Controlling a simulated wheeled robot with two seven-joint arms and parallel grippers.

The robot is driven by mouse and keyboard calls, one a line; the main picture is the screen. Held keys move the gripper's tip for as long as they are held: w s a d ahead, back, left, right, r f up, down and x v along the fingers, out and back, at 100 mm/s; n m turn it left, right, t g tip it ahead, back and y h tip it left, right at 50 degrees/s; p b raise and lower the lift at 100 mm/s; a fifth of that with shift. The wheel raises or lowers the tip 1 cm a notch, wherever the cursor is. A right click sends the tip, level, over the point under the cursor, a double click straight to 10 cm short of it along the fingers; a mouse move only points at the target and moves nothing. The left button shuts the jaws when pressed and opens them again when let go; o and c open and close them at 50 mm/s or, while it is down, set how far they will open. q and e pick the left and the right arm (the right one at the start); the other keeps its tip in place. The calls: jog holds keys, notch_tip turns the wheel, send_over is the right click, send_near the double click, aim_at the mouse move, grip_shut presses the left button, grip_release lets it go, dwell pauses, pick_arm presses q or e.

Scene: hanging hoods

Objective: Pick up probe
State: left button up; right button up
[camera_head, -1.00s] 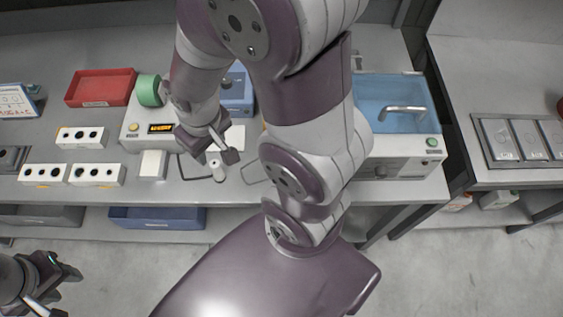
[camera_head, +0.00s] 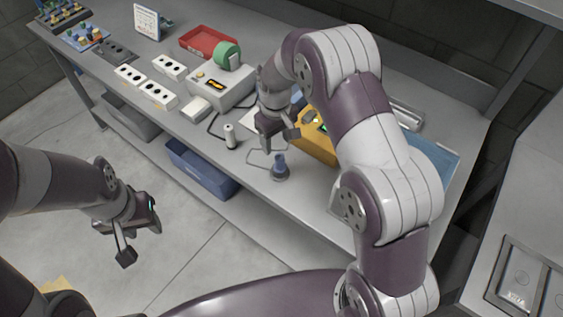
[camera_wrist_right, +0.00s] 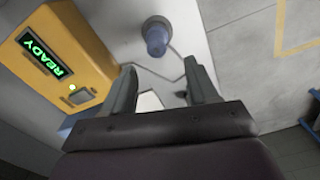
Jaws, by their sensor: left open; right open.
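A blue, probe-like piece (camera_head: 280,163) stands upright on a round grey base near the bench's front edge. It also shows in the right wrist view (camera_wrist_right: 156,38), beyond my fingertips. A thin cable loop lies beside it. A white cylinder (camera_head: 229,136) with a dark top stands to its left; I cannot tell for sure which is the probe. My right gripper (camera_head: 278,134) is open and empty above the bench, between and behind the two pieces. Its open fingers also show in the right wrist view (camera_wrist_right: 160,72). My left gripper (camera_head: 140,240) is open and empty over the floor.
A yellow device (camera_head: 316,140) reading READY (camera_wrist_right: 40,52) stands close to my right gripper. A white device (camera_head: 222,88) with a green roll, a red bin (camera_head: 208,43) and white socket blocks (camera_head: 158,95) lie further left. A blue bin (camera_head: 203,172) sits below the bench.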

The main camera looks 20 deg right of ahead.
aim_at(280, 156)
jog(key=f, duration=0.2)
jog(key=f+p, duration=0.1)
jog(key=f, duration=0.2)
jog(key=f+p, duration=0.1)
jog(key=f, duration=0.2)
jog(key=shift+s+d, duration=0.3)
jog(key=shift+s, duration=0.05)
jog(key=shift+f, duration=0.25)
jog(key=c, duration=1)
grip_shut()
jog(key=shift+r, duration=0.15)
